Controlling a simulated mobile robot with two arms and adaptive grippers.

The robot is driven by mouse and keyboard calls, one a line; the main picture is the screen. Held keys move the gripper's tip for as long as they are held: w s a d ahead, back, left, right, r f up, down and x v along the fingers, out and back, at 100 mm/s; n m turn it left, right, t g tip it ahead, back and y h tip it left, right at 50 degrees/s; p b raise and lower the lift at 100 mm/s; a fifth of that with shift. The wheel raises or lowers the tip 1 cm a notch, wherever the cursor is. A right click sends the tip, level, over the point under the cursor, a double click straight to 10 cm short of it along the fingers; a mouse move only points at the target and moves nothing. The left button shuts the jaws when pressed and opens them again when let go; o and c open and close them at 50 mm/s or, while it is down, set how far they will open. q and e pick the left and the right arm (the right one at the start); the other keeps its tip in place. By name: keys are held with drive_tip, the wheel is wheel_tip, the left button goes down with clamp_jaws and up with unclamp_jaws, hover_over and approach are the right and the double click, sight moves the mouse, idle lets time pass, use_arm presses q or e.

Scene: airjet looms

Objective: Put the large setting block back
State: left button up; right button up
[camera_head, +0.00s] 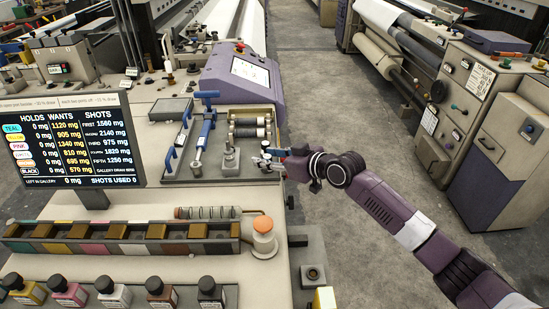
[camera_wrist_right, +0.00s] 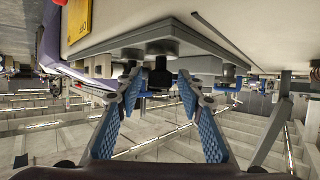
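My right gripper (camera_head: 272,157) is at the right edge of the bench, beside a tray with blue-handled tools. In the right wrist view my right gripper (camera_wrist_right: 159,80) has its two blue-padded fingers apart, with nothing clearly held between them. A dark knob-like part (camera_wrist_right: 160,74) shows beyond the fingertips; I cannot tell what it belongs to. A small grey block with a post (camera_head: 230,157) stands on the tray just left of the gripper. I cannot tell which piece is the large setting block. My left gripper is not seen.
A display screen (camera_head: 68,138) stands at the left. Several capped bottles (camera_head: 114,293) line the front below a row of bins (camera_head: 120,246). An orange-topped canister (camera_head: 264,237) stands near the bench's right edge. A purple console (camera_head: 243,75) is behind. The floor aisle (camera_head: 325,115) is clear.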

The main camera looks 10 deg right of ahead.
drive_tip(key=shift+s+d+r, duration=0.15)
drive_tip(key=shift+s+d, duration=0.05)
drive_tip(key=shift+d, duration=0.05)
drive_tip(key=b+v, duration=0.1)
drive_tip(key=v, duration=1)
drive_tip(key=shift+s, duration=0.15)
